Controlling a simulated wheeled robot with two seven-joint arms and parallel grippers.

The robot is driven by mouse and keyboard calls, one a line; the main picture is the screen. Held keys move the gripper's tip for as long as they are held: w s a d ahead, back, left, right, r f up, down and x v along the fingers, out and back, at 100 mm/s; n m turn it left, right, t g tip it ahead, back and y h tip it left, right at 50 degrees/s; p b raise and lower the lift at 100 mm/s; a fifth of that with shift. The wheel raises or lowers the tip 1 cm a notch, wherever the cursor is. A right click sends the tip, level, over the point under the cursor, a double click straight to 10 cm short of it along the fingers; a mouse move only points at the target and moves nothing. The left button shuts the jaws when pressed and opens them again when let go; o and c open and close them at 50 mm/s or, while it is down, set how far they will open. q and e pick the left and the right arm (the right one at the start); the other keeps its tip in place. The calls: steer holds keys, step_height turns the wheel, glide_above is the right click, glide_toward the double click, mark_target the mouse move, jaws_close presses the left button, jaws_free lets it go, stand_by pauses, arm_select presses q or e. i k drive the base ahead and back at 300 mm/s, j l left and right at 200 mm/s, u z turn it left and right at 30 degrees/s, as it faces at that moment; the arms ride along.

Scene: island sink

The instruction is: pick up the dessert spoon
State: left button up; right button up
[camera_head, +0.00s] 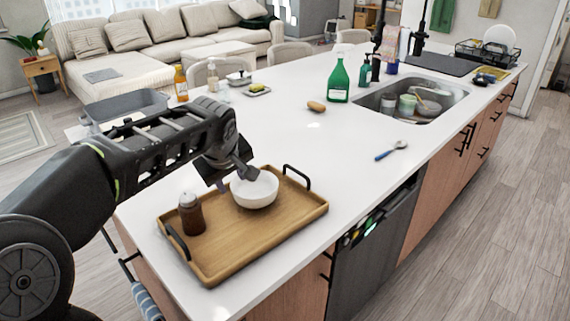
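The dessert spoon (391,151) lies on the white counter to the right of the tray, near the front edge. It has a blue handle and a metal bowl end pointing to the right. My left gripper (232,181) is over the tray, at the left side of the white bowl, well to the left of the spoon. Its two fingers look spread apart, with no object clearly held between them. Whether it touches the bowl cannot be told. My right gripper is not in view.
The wooden tray (262,235) holds the white bowl (255,190) and a brown bottle (191,214). A green bottle (339,82), a brown sponge-like object (317,106) and the sink (440,88) lie behind. The counter around the spoon is clear.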

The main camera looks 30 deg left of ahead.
mark_target(400, 144)
steer(key=i+l, duration=0.25)
steer(key=i, duration=0.2)
steer(key=i+l, duration=0.25)
steer(key=i, duration=0.25)
steer(key=i+l, duration=0.25)
steer(key=i, duration=0.2)
steer(key=i+l, duration=0.2)
steer(key=i, duration=0.25)
